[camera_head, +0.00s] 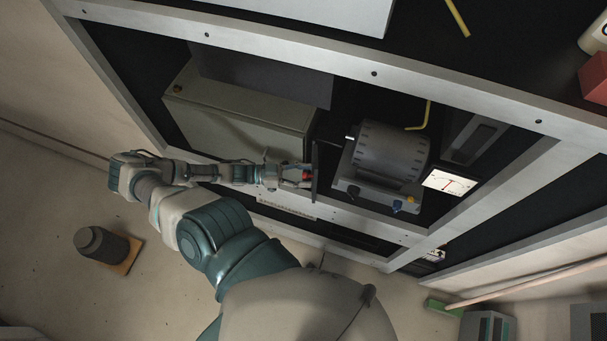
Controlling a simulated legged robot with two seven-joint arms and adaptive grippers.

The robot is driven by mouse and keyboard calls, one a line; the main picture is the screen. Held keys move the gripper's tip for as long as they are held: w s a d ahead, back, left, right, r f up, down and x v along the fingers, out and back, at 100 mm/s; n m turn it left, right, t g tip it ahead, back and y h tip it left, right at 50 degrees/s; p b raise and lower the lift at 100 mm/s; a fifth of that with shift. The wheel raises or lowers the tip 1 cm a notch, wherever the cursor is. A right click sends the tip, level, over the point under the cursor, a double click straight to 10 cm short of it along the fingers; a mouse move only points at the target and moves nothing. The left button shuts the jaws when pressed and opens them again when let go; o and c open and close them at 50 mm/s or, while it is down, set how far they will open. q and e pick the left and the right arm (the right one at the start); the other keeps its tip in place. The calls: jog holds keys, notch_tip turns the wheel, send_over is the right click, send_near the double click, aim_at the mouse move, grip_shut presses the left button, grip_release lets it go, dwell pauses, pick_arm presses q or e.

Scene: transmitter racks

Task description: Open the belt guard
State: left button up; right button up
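A thin dark upright panel (316,172), which looks like the belt guard, stands edge-on at the left end of a grey motor (387,152) in the rack. A small red part (306,176) shows at the panel's left face. My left arm reaches in from the left and my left gripper (302,176) is at the red part, with its fingertips close to the panel. The fingers are too small to tell whether they are closed on the red part. The belt is not visible. My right gripper is out of view.
A beige box (240,125) sits left of the motor. A pale rack frame (470,100) surrounds the bay. A white meter (450,182) is right of the motor. A dark cylinder (102,244) stands on the floor at left. A green-headed broom (445,307) is at lower right.

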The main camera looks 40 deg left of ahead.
pick_arm(q)
jog(key=v, duration=1.2)
